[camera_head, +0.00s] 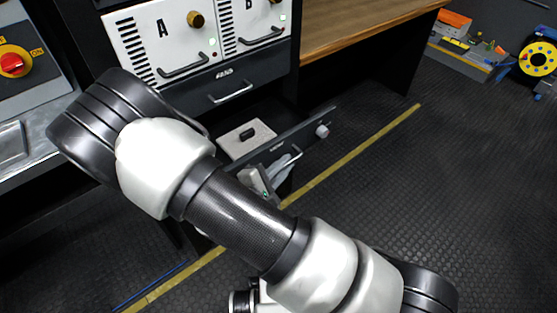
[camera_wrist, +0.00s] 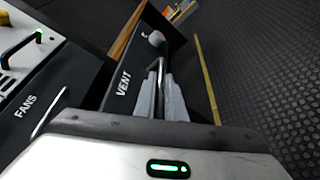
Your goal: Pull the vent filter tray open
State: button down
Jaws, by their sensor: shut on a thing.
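The vent filter tray has a dark front (camera_head: 303,133) that stands out from the cabinet in the head view, so the tray is open. In the wrist view its front reads VENT (camera_wrist: 124,84). A pale round knob (camera_head: 322,131) sits at its far end, also visible in the wrist view (camera_wrist: 156,38). A light grey slab with a black grip (camera_head: 232,143) shows behind the front. My gripper (camera_head: 290,164) is at the front's outer side. Its fingers (camera_wrist: 161,85) are shut on the tray's metal bar handle (camera_wrist: 161,66). My arm hides part of the tray.
Above is the closed FANS drawer (camera_head: 250,82) with its own bar handle, under white units A (camera_head: 160,35) and B (camera_head: 248,20). A wooden bench top (camera_head: 350,25) lies to the right. The dark floor beyond the yellow line (camera_head: 365,150) is clear.

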jog(key=shift+s+d, duration=0.4)
jog(key=shift+s, duration=0.15)
jog(key=c, duration=1.8)
grip_release()
jog(key=p+v, duration=0.2)
jog(key=v, duration=1.5)
jog(key=shift+s+a+r, duration=0.15)
jog(key=shift+a+r, duration=0.05)
